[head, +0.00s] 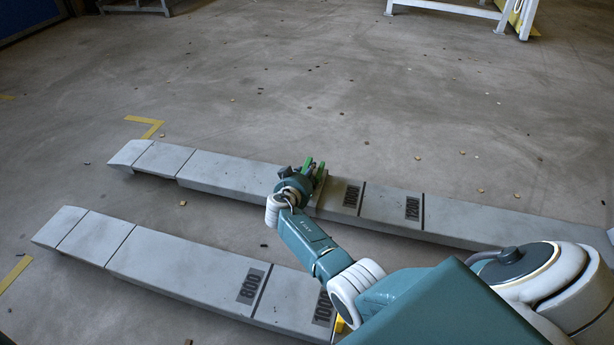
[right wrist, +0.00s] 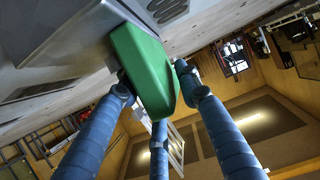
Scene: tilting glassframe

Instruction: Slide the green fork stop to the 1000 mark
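The green fork stop (right wrist: 142,65) fills the upper middle of the right wrist view, against the grey beam. Parts of it show in the head view (head: 308,163) on the far beam (head: 230,175), left of that beam's 1000 mark (head: 351,197). My right gripper (head: 312,172) is at the stop in the head view. In the right wrist view its blue fingers (right wrist: 155,82) surround the stop, with two tips close against its sides and one below. Whether they press on it is not clear. My left gripper is not in view.
The near beam (head: 170,268) runs parallel, with 800 (head: 250,285) and 1000 (head: 322,308) marks and a yellow part (head: 340,325) partly behind my arm. The far beam's 1200 mark (head: 412,208) lies right of its 1000 mark. Small debris dots the open floor.

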